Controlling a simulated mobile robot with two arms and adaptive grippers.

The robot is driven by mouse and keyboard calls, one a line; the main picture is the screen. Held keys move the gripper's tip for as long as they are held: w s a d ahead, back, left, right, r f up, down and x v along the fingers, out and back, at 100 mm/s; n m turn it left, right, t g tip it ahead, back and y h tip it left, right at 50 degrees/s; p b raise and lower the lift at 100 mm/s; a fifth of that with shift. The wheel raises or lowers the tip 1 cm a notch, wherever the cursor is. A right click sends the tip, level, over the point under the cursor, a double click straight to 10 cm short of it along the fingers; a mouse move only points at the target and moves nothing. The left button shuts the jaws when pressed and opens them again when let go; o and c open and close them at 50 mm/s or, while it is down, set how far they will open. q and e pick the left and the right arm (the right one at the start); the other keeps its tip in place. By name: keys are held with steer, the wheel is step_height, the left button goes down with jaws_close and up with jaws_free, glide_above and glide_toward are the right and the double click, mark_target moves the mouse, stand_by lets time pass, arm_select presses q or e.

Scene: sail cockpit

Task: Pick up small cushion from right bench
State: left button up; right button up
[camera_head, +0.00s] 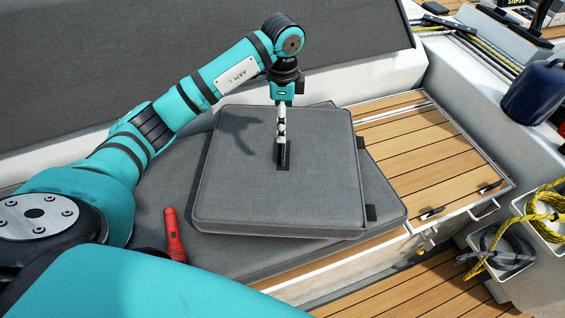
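The small cushion (238,195) is a grey, square, piped pad. It lies flat, at a slight angle, on a larger grey bench cushion (385,205). Dark tabs show on its right edge. My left gripper (283,165) points down over the upper middle of the small cushion. Its fingers are seen almost edge-on, so their opening is unclear, and I cannot tell whether the tips touch the fabric. The arm casts a shadow on the cushion's upper left. My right gripper is not in view.
Bare wooden bench slats (430,150) lie to the right. A blue container (534,92), yellow rope (548,205) and white holders (505,262) are at far right. A grey backrest (110,60) rises behind.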

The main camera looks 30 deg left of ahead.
mark_target(283, 147)
arm_select(q)
step_height(283, 147, down, 12)
steer(key=shift+r+p, duration=0.25)
steer(key=shift+p, duration=0.05)
steer(key=c, duration=1.3)
steer(key=shift+r, duration=0.1)
steer(key=shift+c, duration=0.9)
